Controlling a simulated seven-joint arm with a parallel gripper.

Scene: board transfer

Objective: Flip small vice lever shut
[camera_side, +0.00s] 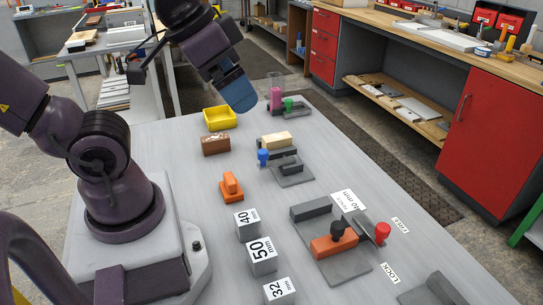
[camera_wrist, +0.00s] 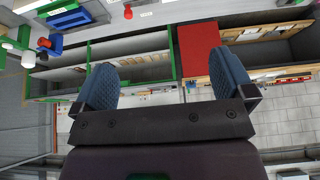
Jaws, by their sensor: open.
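A small grey vice (camera_side: 292,171) with dark jaws stands mid-table in the side view. A blue-knobbed part (camera_side: 263,157), seemingly its lever, stands upright at its left end. A wooden block (camera_side: 275,139) lies just behind it; whether they touch is unclear. My gripper (camera_side: 239,98), with blue fingers, is in the air over the table's far part, beyond the vice and apart from it. The wrist view shows the fingers (camera_wrist: 165,75) spread and empty, facing the room; the vice cannot be made out there.
Nearer stands a larger fixture (camera_side: 333,245) with an orange clamp, black knob and red-knobbed lever (camera_side: 382,232). Numbered blocks (camera_side: 262,256), an orange piece (camera_side: 231,187), a brown block (camera_side: 215,145) and a yellow bin (camera_side: 220,117) stand left. Pink and green parts (camera_side: 276,97) stand near the far edge.

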